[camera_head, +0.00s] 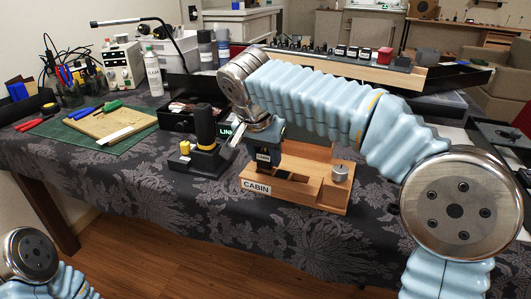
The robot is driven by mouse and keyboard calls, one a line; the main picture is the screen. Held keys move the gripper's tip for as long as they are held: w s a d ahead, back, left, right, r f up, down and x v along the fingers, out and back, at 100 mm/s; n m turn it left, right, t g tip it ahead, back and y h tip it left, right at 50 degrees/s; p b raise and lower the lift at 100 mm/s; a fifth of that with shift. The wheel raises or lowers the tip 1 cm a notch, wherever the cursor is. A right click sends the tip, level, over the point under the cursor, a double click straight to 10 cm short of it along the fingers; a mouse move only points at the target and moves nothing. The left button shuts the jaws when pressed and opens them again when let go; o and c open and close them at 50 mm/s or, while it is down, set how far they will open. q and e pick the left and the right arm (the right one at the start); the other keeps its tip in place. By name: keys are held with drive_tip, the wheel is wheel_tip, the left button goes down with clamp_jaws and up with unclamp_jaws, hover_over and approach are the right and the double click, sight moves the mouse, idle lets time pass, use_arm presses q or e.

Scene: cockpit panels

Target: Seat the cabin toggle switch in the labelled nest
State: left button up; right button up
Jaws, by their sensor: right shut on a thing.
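My right gripper (267,143) reaches down from the wrist and is shut on the cabin toggle switch (263,157), a small dark part with a CABIN tag. The switch is over the wooden fixture (312,190), whose front edge bears a CABIN label (257,188). A dark slot, the nest (285,177), shows in the top of the fixture below the switch. I cannot tell whether the switch touches the nest, and its lower end is hard to make out. My left gripper is out of view; only a part of that arm shows at the lower left.
A black joystick (205,130) with yellow buttons stands close left of the fixture. A metal knob (341,173) is on the fixture's right end. A rack of labelled parts (340,62) lies behind my right arm. A green mat (90,135) is at left. The front cloth is clear.

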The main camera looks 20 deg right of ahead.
use_arm(q)
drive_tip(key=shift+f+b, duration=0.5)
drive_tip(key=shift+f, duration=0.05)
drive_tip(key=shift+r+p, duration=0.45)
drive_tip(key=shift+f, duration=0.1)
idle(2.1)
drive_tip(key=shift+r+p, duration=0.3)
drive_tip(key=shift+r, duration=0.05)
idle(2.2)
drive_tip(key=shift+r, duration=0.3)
drive_tip(key=shift+p, duration=0.35)
idle(1.2)
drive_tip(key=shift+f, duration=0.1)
